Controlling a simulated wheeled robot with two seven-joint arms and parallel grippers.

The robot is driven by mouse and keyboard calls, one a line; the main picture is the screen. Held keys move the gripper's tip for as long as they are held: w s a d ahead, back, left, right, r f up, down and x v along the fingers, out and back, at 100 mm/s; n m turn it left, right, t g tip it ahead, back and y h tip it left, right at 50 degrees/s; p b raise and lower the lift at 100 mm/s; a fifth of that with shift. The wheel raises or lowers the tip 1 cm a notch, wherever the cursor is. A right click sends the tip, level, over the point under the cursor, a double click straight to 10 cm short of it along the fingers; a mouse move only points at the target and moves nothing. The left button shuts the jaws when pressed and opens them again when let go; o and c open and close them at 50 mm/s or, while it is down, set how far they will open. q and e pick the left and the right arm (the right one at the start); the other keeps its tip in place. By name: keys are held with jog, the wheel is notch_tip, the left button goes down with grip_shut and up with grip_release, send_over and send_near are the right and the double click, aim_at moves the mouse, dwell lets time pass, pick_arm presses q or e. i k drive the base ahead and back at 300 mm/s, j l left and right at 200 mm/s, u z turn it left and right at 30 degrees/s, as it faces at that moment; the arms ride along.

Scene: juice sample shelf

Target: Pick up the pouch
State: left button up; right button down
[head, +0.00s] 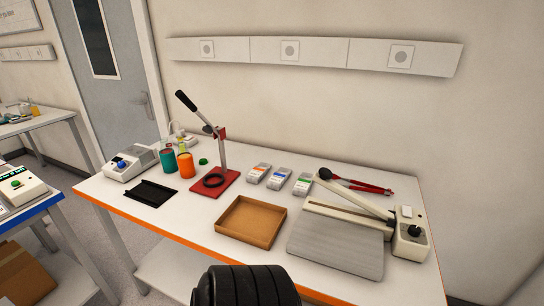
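Three small grey-white packets lie in a row on the white table, and they may be pouches. One has an orange label (258,173), one a blue label (280,178) and one a green label (303,184). I cannot tell which is the task's pouch. Neither of my grippers is in view. A black ribbed part at the bottom edge appears to be mine, and nothing is seen held.
A brown tray (222,232) sits at the front middle. A lever press with a red base (204,187) stands behind it. A long-armed device (338,247) fills the right side. Green and orange cups (186,164), a black tray (150,192) and a white instrument (128,167) are left.

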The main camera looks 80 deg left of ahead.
aim_at(257, 172)
jog(key=u, duration=2.6)
